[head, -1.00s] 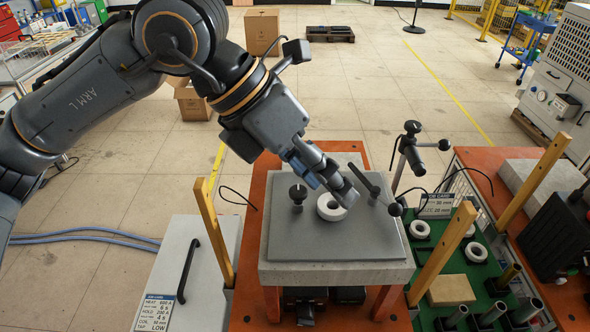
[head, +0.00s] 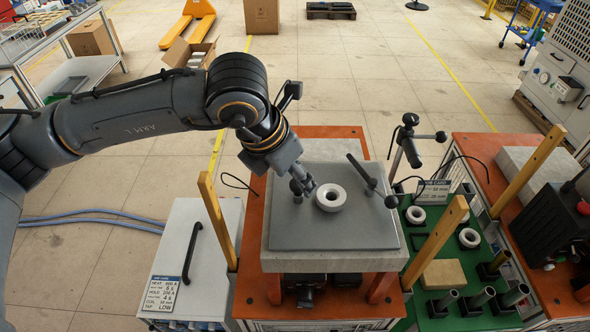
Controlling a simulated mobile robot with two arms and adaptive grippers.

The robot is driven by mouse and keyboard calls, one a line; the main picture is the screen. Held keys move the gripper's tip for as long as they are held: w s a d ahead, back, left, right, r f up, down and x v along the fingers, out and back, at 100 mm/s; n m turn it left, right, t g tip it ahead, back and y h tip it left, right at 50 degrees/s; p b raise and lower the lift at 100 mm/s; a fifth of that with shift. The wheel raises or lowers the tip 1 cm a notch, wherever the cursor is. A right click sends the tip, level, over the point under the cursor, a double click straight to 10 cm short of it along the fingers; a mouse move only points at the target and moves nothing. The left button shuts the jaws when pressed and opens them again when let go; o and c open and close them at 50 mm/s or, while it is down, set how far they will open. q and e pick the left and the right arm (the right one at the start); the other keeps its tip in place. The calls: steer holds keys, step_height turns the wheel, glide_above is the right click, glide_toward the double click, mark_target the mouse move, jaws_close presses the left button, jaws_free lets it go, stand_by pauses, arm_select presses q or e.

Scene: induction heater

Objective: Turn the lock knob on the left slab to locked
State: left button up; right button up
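The left slab (head: 340,232) is a grey plate on a pale block, standing on the orange bench. A small dark lock knob (head: 297,198) is at its left side; its top is largely covered by my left gripper (head: 304,186). My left gripper points down at the knob from the upper left. Its fingers are at the knob, but I cannot tell whether they touch it or how far they are closed. A white ring (head: 331,198) lies just right of the gripper. The knob's turn position is hidden. My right gripper is out of view.
A dark lever (head: 362,171) rises on the slab's right side. A black stand with knobs (head: 409,145) is behind it. Wooden posts (head: 216,222) flank the bench. A green tray (head: 410,290) with rings and cylinders is at right. The slab's front is clear.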

arm_select(q)
steer(key=shift+x, duration=0.75)
